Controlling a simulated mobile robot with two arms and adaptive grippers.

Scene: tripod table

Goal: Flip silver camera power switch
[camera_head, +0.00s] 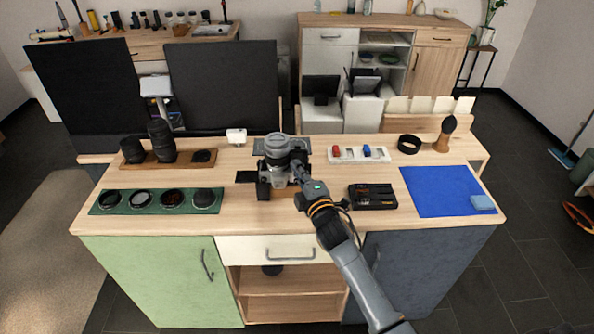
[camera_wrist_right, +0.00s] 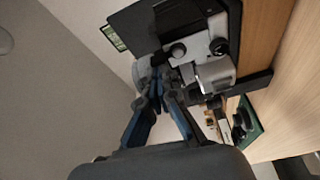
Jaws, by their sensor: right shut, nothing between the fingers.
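The silver camera (camera_head: 275,173) stands upright near the middle of the wooden counter, its large lens (camera_head: 277,147) towards the back. My right gripper (camera_head: 299,177) is at the camera's right side, shut, with nothing held. In the right wrist view the camera's silver and black body (camera_wrist_right: 213,72) fills the upper middle. The shut fingers of my right gripper (camera_wrist_right: 163,78) reach close to its dials. I cannot tell whether they touch it. The power switch is too small to make out. My left gripper is not in view.
Left are a green tray (camera_head: 148,212) of round filters and a wooden board (camera_head: 182,162) with lenses. Right are a black device (camera_head: 372,197), a white tray (camera_head: 346,153) and a blue mat (camera_head: 435,195).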

